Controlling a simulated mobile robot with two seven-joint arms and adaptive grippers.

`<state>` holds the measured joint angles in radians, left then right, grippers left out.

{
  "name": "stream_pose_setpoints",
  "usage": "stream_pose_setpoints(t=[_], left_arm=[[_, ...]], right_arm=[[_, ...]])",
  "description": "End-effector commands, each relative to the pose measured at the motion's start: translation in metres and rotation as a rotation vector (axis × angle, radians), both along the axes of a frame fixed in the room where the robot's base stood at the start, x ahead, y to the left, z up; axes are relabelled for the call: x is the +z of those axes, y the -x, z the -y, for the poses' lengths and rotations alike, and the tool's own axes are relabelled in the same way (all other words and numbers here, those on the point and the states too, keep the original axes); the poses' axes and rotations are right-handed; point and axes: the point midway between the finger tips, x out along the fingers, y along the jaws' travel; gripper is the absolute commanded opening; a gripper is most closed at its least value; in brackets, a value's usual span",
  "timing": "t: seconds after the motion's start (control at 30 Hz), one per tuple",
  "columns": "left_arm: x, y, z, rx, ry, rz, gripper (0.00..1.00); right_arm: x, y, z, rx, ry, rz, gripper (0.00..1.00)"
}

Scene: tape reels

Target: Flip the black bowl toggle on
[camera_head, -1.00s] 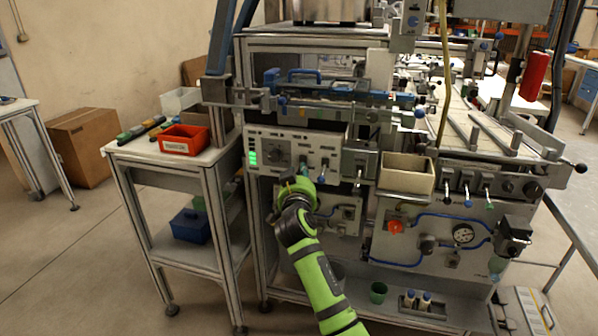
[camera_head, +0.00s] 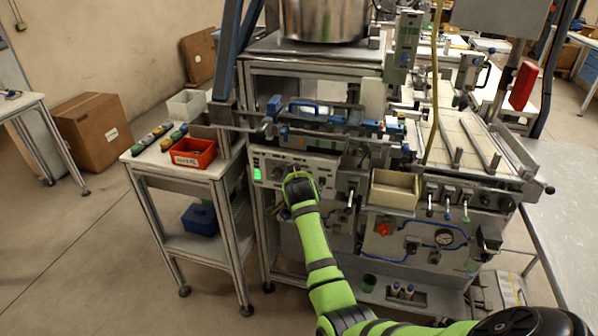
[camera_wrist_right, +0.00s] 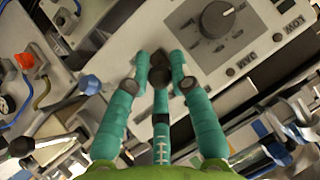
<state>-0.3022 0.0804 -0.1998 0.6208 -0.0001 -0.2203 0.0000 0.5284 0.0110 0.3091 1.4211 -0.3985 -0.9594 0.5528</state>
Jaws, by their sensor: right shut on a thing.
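The control panel (camera_head: 325,162) is a pale plate on the front of the machine, with a lit green display (camera_head: 257,174) at its left end. In the right wrist view it shows a round dial (camera_wrist_right: 217,20) and small knobs. My right gripper (camera_wrist_right: 160,68) has teal fingers and is closed at the panel's edge around a small dark piece, which looks like the black toggle (camera_wrist_right: 160,74). The fingers hide most of it, so I cannot tell its position. In the head view my green arm and wrist cover the fingertips. My left gripper is not in view.
A red bin (camera_head: 194,153) stands on the side table at left. A beige open box (camera_head: 394,190) and several levers are right of the panel. A red-orange knob (camera_head: 383,229) and gauge (camera_head: 444,238) sit lower. A steel pot (camera_head: 325,18) stands above.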

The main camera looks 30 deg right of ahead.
Motion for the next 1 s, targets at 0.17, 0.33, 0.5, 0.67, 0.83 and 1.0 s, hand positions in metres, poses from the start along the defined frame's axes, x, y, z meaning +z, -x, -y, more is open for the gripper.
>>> stream_pose_setpoints(t=[0.17,0.33,0.5,0.67,0.83,1.0], left_arm=[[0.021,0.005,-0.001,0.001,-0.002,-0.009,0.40],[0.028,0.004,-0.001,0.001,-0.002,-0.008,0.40],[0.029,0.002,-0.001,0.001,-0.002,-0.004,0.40],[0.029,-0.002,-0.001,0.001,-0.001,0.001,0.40],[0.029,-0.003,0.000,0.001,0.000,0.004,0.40],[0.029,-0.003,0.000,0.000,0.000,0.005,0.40]], right_arm=[[-0.002,0.000,-0.007,0.009,-0.068,-0.062,0.00],[-0.003,0.000,-0.006,0.009,-0.093,-0.082,0.00],[-0.004,0.000,-0.006,0.009,-0.102,-0.090,0.00],[-0.005,0.000,-0.006,0.009,-0.102,-0.091,0.00],[-0.005,0.000,-0.006,0.008,-0.104,-0.091,0.34],[-0.002,0.000,-0.004,0.006,-0.099,-0.085,0.44]])
